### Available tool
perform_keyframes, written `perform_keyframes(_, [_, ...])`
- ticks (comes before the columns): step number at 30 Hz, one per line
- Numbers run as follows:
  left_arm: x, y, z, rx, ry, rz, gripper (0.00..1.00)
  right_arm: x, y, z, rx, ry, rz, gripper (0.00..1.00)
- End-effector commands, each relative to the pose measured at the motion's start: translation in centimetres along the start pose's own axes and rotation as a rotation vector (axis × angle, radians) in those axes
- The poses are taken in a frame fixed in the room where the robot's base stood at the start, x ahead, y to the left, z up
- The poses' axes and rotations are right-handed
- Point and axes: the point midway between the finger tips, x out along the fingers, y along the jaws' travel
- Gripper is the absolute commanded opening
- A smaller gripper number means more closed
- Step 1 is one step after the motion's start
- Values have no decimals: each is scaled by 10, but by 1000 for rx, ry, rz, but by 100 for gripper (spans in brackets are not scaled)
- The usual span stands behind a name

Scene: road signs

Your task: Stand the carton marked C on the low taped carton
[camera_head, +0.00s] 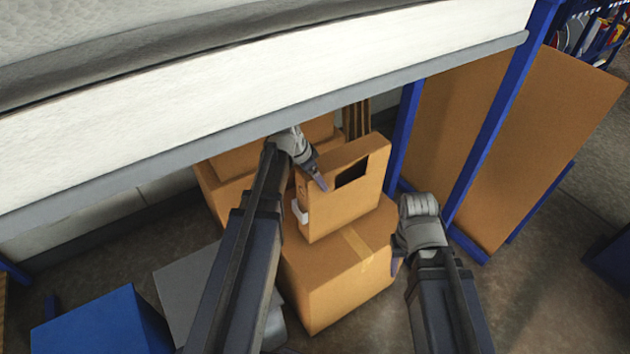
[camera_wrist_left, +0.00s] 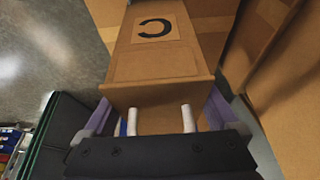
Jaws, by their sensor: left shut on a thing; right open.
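The carton marked C (camera_wrist_left: 158,62) shows its black letter on a paper panel in the left wrist view. In the head view this carton (camera_head: 340,205), tilted in the picture and with a dark patch on one face, is over the low taped carton (camera_head: 330,290). I cannot tell whether its base fully rests there. My left gripper (camera_head: 311,194) is shut on the carton marked C; its jaws also show in the left wrist view (camera_wrist_left: 158,120). My right gripper (camera_head: 397,258) is open and empty, beside the right side of the low taped carton.
A large white slab (camera_head: 250,90) with a grey edge hangs over the back. Other brown cartons (camera_head: 225,190) stand behind left. A blue rack post (camera_head: 500,110) and brown panels (camera_head: 560,140) are at right. A blue box (camera_head: 95,320) and a grey box (camera_head: 185,285) stand at lower left.

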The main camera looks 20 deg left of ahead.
Motion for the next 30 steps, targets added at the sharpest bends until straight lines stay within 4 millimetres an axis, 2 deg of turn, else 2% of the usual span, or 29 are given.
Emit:
perform_keyframes(8, [2,0,1,0,1,0,0,2,0,0,0,0,0,50])
perform_keyframes(9, [1,0,0,0,0,0,97,1,0,0,0,0,0,50])
perform_keyframes(10, [1,0,0,0,0,0,100,1,0,0,0,0,0,50])
perform_keyframes(22, [-4,0,-2,0,0,0,100,-4,0,0,0,0,0,50])
perform_keyframes(30, [-31,0,-3,0,0,0,100,-29,3,2,0,0,0,50])
